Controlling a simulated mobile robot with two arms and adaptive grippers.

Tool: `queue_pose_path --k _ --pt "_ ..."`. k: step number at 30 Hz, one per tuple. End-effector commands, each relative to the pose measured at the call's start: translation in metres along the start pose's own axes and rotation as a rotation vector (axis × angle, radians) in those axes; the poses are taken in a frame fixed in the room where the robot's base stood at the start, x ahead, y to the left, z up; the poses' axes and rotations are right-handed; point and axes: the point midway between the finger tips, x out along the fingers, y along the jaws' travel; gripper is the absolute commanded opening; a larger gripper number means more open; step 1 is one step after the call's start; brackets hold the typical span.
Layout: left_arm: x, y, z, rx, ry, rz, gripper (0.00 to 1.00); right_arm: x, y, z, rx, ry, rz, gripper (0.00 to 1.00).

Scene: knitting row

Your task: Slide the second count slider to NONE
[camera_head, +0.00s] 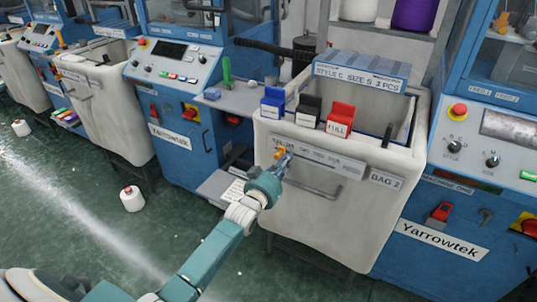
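The white bin marked BAG 2 (315,215) stands right of centre. On its front is a pale count strip (325,157) with small lettering that I cannot read surely. A small orange slider knob (278,153) is at the strip's left end. My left gripper (286,159) is at the knob, its fingertips overlapping or just beside it. I cannot tell whether they touch it, nor whether the fingers are open or shut. My teal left arm reaches up from the bottom of the view. My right gripper is not in view.
A grey handle bar (312,187) juts out below the strip. Blue, black and red tags, including a red FULL tag (341,118), sit on the bin's front rim. Blue Yarrowtek machines (178,105) flank the bin. A white yarn cone (132,199) stands on the green floor, left.

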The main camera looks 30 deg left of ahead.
Motion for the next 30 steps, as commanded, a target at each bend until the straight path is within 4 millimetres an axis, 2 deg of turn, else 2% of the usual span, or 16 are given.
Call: queue_pose_path --k 10,24,30 --pt "0.0 -0.015 0.0 0.001 0.001 0.0 0.0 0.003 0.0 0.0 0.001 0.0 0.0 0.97" --pt "-0.001 -0.002 -0.001 -0.001 0.0 0.0 0.0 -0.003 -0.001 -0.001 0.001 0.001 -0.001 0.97" --pt "-0.016 -0.002 -0.002 0.0 -0.003 0.0 0.0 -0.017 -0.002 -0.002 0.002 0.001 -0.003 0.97"
